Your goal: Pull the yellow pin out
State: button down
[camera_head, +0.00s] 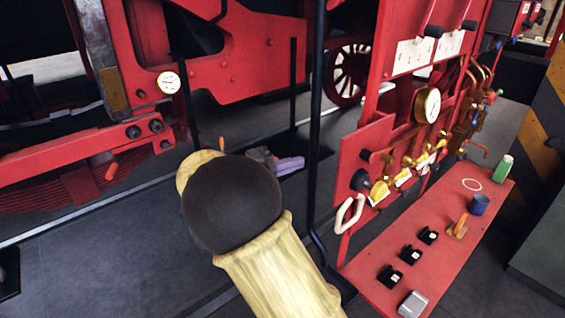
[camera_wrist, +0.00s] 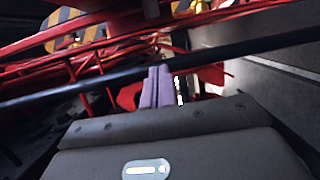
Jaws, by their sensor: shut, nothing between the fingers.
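I cannot pick out a yellow pin for certain in either view. A small orange-yellow upright piece (camera_head: 459,224) stands on a base on the red bench, at the right of the head view; I cannot tell whether it is the pin. My gripper (camera_head: 295,164) has purple fingers and is shut and empty, left of the red panel and well away from the bench. In the wrist view the two fingers (camera_wrist: 158,72) lie together, with a dark bar running across close by.
The red bench (camera_head: 365,270) also holds several black blocks, a blue mug (camera_head: 479,204) and a green bottle (camera_head: 503,168). A red panel with brass valves (camera_head: 380,188) and a gauge (camera_head: 428,105) stands behind it. A dark vertical post (camera_head: 316,120) rises right of my gripper.

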jog(key=s+d+p, duration=0.1)
jog(key=d+p, duration=0.3)
jog(key=d, duration=0.3)
jog(key=shift+d, duration=0.15)
jog(key=shift+s, duration=0.15)
jog(key=shift+f, duration=0.1)
